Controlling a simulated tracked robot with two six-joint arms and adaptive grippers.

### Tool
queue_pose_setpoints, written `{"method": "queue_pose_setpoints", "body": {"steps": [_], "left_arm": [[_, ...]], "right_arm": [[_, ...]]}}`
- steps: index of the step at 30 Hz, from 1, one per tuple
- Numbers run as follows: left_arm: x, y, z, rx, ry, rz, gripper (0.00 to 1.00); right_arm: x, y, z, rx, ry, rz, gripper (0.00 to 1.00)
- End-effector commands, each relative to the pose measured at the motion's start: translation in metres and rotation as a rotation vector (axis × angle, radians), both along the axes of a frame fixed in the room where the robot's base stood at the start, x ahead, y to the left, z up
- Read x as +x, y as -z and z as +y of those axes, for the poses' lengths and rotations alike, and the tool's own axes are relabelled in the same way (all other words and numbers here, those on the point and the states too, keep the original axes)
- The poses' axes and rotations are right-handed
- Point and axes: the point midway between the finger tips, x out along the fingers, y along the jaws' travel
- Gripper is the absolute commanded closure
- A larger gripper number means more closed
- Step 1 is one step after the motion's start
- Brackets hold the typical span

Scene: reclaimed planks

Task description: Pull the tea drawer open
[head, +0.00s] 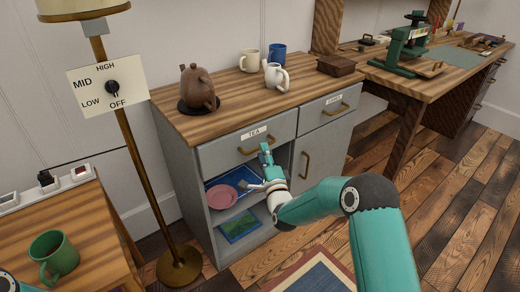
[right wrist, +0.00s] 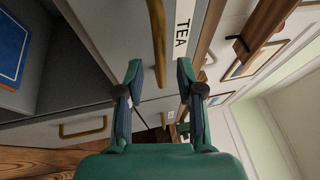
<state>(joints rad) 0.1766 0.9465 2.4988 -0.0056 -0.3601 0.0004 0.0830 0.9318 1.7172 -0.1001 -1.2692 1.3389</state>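The tea drawer (head: 225,152) is the grey left drawer of the wooden-topped cabinet, with a white TEA label (head: 254,133). Its front looks flush with the cabinet, so it appears shut. Its brass handle is partly hidden behind my right gripper (head: 259,166) in the head view. In the right wrist view the handle (right wrist: 157,40) runs upright ahead of my right gripper (right wrist: 160,78), between its two spread fingers. The gripper is open; no contact with the handle can be made out. My left gripper is not in view.
Below the drawer is an open shelf with a pink plate (head: 222,196) and a blue tray (head: 240,177). A second drawer (head: 325,108) and a door (head: 318,155) are to the right. A brown teapot (head: 197,88) and several mugs stand on top. A lamp post (head: 140,165) stands left.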

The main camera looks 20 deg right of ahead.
Motion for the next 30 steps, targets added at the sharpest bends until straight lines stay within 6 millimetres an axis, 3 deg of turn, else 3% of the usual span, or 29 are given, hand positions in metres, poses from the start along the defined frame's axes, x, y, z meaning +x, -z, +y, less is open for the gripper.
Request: {"method": "queue_pose_setpoints", "body": {"steps": [7,18,25,30], "left_arm": [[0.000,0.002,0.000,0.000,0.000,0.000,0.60],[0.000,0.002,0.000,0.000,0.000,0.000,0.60],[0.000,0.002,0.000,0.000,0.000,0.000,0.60],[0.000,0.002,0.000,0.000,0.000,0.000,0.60]], "right_arm": [[0.024,-0.004,-0.001,0.000,0.000,-0.001,0.63],[0.028,-0.005,-0.001,0.001,-0.001,0.001,0.63],[0.028,-0.005,-0.001,0.001,-0.001,0.001,0.99],[0.028,-0.004,0.000,0.001,-0.001,0.002,1.00]]}}
